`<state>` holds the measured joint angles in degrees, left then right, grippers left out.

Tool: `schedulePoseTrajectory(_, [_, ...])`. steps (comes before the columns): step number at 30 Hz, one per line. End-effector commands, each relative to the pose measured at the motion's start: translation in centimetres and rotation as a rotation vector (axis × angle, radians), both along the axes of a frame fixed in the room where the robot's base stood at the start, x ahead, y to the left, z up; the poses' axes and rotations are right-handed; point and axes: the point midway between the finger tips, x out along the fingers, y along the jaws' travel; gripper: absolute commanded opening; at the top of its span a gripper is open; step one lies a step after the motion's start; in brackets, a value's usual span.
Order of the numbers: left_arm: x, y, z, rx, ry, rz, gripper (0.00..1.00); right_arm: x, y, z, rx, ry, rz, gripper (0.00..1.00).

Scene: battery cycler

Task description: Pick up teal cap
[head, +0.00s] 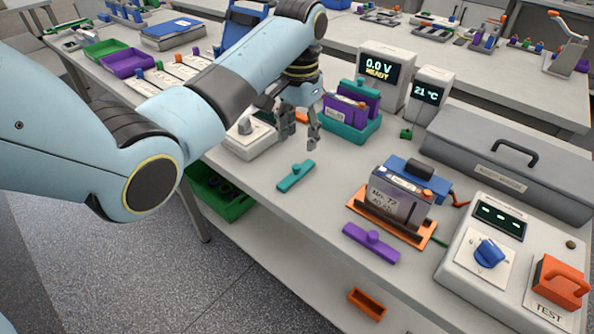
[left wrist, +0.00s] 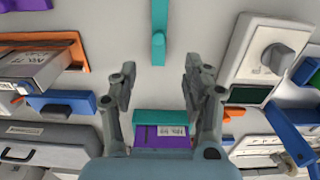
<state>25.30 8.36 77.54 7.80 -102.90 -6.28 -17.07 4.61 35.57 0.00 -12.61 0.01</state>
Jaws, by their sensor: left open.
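The teal cap (head: 296,176) is a flat bar with a small raised knob, lying on the light grey bench. It also shows in the left wrist view (left wrist: 159,30) at the top, just beyond the fingertips and roughly in line with the space between them. My left gripper (head: 299,136) is open and empty, above the bench on the far side of the cap, apart from it. Its two fingers also show in the left wrist view (left wrist: 158,77). My right gripper is in neither view.
A teal holder (head: 352,133) with purple cells stands behind the gripper. A white device with a knob (head: 247,138) is left of the cap. A purple cap (head: 371,243) and an orange tray (head: 417,238) with a battery lie to the right. Bench around the teal cap is clear.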

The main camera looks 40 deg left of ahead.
Motion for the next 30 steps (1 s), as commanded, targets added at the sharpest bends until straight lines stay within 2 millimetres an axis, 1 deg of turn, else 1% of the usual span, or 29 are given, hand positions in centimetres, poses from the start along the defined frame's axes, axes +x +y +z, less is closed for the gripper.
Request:
schedulePoseTrajectory(1, [-0.2, 0.0, -1.0, -0.001, 0.005, 0.0, 0.49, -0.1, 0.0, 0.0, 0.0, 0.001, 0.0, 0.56])
schedulePoseTrajectory(3, [-0.2, 0.0, -2.2, 0.0, 0.004, 0.0, 0.49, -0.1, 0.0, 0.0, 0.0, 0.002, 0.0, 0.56])
schedulePoseTrajectory(6, [-0.2, 0.0, -3.4, 0.0, 0.002, 0.0, 0.49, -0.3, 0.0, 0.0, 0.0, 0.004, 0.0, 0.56])
schedulePoseTrajectory(11, [-0.4, -0.1, -4.6, 0.0, 0.003, 0.0, 0.49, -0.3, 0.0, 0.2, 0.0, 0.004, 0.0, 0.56])
schedulePoseTrajectory(15, [-0.8, -0.2, -6.8, 0.0, 0.003, 0.0, 0.49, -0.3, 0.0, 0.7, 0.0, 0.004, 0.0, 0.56])
schedulePoseTrajectory(18, [-0.8, -0.2, -8.3, 0.0, 0.002, -0.001, 0.49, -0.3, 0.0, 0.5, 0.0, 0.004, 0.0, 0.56])
schedulePoseTrajectory(21, [-0.7, -0.2, -8.9, 0.0, 0.0, -0.001, 0.49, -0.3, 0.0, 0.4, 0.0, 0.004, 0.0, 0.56])
schedulePoseTrajectory(27, [-0.7, -0.2, -9.0, 0.001, -0.001, -0.001, 0.49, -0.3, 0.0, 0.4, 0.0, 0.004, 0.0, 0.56])
schedulePoseTrajectory(28, [-0.7, -0.2, -9.0, 0.001, -0.001, -0.001, 0.48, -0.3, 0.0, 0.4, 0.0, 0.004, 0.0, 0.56])
schedulePoseTrajectory(30, [-0.7, -0.2, -9.0, 0.001, -0.001, -0.001, 0.39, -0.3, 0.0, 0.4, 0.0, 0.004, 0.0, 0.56])
